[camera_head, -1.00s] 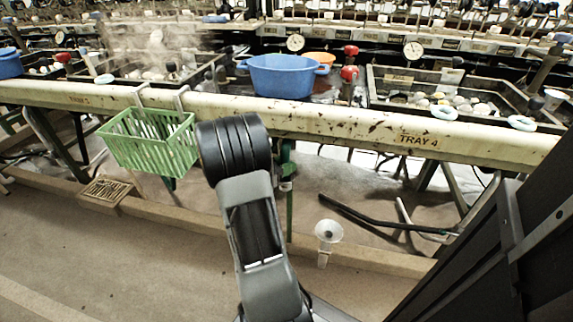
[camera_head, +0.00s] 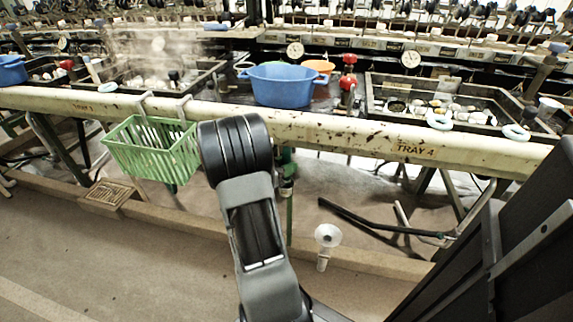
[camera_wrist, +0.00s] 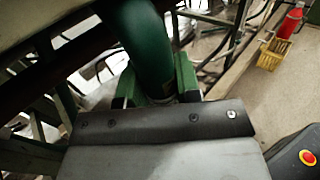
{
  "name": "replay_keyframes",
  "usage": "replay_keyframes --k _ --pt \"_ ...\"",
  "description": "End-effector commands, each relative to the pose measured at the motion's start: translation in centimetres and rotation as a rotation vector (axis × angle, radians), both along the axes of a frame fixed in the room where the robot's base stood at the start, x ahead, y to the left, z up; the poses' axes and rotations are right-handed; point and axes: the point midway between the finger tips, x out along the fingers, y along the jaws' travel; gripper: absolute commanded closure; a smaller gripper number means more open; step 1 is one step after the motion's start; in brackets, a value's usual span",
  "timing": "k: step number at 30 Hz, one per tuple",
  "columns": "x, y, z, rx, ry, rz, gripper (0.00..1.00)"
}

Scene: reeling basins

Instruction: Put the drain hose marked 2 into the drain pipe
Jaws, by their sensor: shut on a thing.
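In the wrist view my gripper (camera_wrist: 156,88) is shut on a dark green hose (camera_wrist: 143,38), which passes between its green-edged fingers. In the head view my arm covers most of the gripper, and part of the green hose (camera_head: 289,212) hangs just right of the arm, below the tray beam. No number mark can be read on it. A white funnel-topped pipe (camera_head: 326,240), which looks like the drain pipe, stands low by the floor kerb, right of and apart from the hose. The hose's lower end is hard to make out.
A long pale beam (camera_head: 330,131) marked TRAY 4 crosses the view. A green basket (camera_head: 153,150) hangs from it on the left. A blue tub (camera_head: 283,86) stands behind it. Black tubes (camera_head: 372,224) lie right of the funnel. A floor grate (camera_head: 107,193) is at left.

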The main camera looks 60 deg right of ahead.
Motion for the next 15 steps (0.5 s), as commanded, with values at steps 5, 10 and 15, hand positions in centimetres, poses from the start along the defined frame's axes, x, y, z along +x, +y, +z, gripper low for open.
replay_keyframes --k 5,10,15 --pt "-1.0 -0.3 0.1 -0.001 0.000 -0.002 0.90" --pt "-1.8 -0.6 0.1 -0.001 0.000 -0.002 0.90" --pt "-2.7 -0.8 0.1 -0.001 0.000 -0.002 0.90"
